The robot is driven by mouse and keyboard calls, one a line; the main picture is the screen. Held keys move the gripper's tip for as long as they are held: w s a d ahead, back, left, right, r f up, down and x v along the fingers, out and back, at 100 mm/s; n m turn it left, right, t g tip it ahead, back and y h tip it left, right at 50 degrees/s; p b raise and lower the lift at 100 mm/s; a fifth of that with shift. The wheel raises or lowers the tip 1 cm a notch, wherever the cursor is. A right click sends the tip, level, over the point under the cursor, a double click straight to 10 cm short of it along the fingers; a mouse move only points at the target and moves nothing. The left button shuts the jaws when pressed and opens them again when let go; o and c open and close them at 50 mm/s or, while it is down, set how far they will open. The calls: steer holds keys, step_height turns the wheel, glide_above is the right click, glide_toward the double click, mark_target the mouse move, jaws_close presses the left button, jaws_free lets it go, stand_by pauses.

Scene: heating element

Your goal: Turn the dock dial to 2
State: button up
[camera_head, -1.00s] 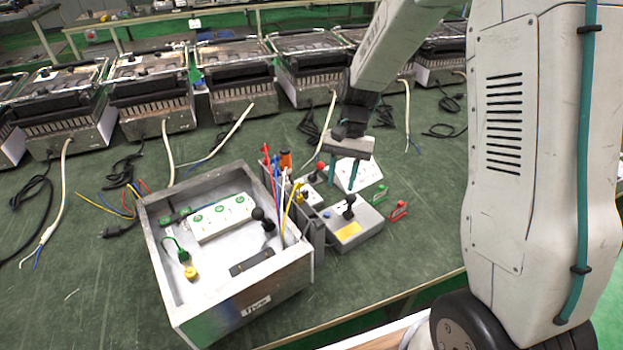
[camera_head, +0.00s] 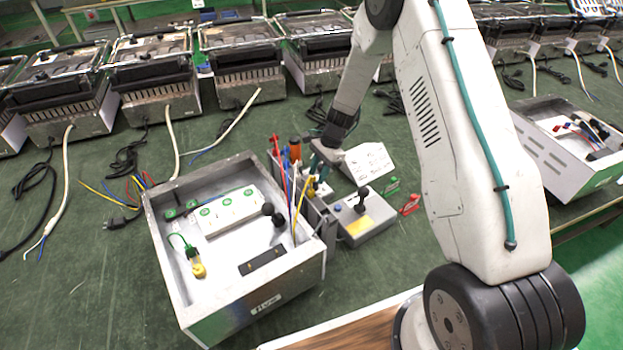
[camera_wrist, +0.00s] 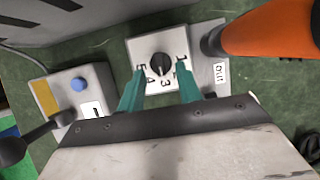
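The dock dial is a white square plate with a round black knob (camera_wrist: 160,66) and printed digits around its lower side. A 3 reads below the knob; I cannot tell surely which digit it points to. My gripper (camera_wrist: 160,70) is open, with its two teal fingers on either side of the knob and no clear contact.
A grey control box (camera_head: 366,224) with a black lever and blue button stands close beside the dial. An orange handle (camera_wrist: 265,35) stands close on the other side. The open metal box (camera_head: 168,262) is at left, with upright coloured wires near its right wall.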

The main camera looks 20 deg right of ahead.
steer(key=shift+x, duration=1.3)
